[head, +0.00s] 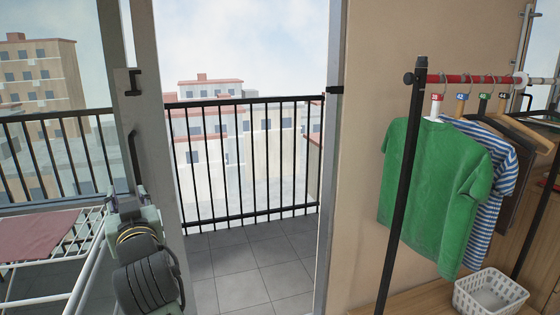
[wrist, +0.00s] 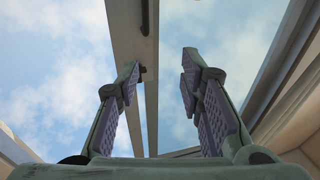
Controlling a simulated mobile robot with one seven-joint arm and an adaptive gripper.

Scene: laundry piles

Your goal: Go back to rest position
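My gripper (wrist: 162,70) is open in the wrist view, its two padded fingers apart with nothing between them. It points up toward a door frame bar (wrist: 135,65) and cloudy sky behind glass. In the head view, my arm stands at the lower left in front of the sliding door frame (head: 150,130). The gripper fingers cannot be made out clearly there. I cannot tell whether the arm touches the frame.
A white drying rack (head: 85,245) with a reddish cloth (head: 35,236) stands at the left. A clothes rail (head: 455,79) holds a green shirt (head: 435,190) and other garments at the right, above a white basket (head: 490,296). The doorway shows a tiled balcony floor (head: 255,265) and railing (head: 250,213).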

